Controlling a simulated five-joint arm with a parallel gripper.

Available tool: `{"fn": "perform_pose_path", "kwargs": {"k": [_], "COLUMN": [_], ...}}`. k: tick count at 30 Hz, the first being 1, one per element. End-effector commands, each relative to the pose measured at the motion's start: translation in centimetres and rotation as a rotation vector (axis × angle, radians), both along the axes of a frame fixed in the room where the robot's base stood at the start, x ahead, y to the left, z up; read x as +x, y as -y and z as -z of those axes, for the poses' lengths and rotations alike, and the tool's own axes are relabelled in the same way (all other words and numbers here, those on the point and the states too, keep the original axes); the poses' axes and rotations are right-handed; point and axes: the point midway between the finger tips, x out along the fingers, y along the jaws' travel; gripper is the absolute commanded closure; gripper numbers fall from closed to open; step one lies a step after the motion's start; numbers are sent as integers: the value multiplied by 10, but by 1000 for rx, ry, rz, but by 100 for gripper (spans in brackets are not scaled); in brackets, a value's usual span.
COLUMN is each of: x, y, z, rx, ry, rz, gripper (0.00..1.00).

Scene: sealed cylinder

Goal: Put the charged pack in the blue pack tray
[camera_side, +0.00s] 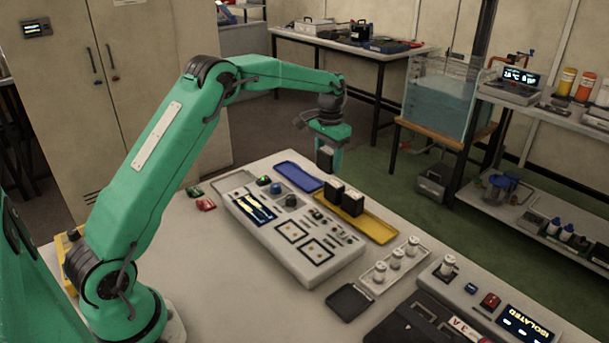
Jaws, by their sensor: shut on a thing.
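My gripper (326,146) points down and is shut on a dark pack (325,161). It holds the pack above the far side of the table, near the right end of the blue pack tray. I cannot tell exactly how high. The blue tray (297,176) is flat, and its visible part is empty. Two black packs stand in the yellow tray, one left (335,190) and one right (352,203). The yellow tray (375,226) lies to the right of the blue one. No charge mark is readable on the held pack.
A light grey console (292,232) with a lit display, knobs and square outlines lies in front of the trays. White cylinders stand in a pale holder (392,262) to the right. An instrument reading "ISOLATED" (525,325) is at front right.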

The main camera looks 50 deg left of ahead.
Motion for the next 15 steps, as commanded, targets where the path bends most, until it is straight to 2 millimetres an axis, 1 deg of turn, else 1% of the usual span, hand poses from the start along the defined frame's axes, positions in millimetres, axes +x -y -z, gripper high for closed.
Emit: {"fn": "perform_pose_path", "kwargs": {"k": [5,8,11,15], "x": [1,2,3,7], "y": [-2,-8,-18,-38], "z": [1,4,11,23], "rx": [0,0,0,0], "ry": [1,1,0,0], "rz": [-1,-2,-4,-5], "gripper": [83,83,83,83]}}
